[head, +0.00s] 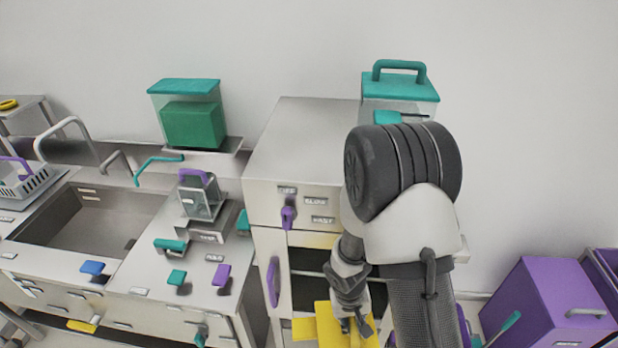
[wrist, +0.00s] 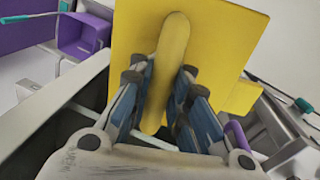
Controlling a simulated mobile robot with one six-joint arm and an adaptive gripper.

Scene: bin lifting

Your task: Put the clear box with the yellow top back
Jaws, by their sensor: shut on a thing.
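The box's yellow top (head: 306,330) shows at the bottom edge of the head view, in front of the steel cabinet. In the wrist view the yellow top (wrist: 225,45) fills the upper middle, with a raised yellow handle (wrist: 176,45) along it. My gripper (wrist: 163,98) has its blue-padded fingers on either side of this handle and is shut on it. In the head view my gripper (head: 357,322) is over the yellow top, partly hidden by my arm. The clear walls of the box cannot be made out in either view.
The steel cabinet (head: 290,150) has a dark open compartment (head: 308,262) behind the gripper and a purple-handled door (head: 273,283) at its left. Purple bins (head: 555,300) stand at right; a sink counter (head: 150,270) is at left.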

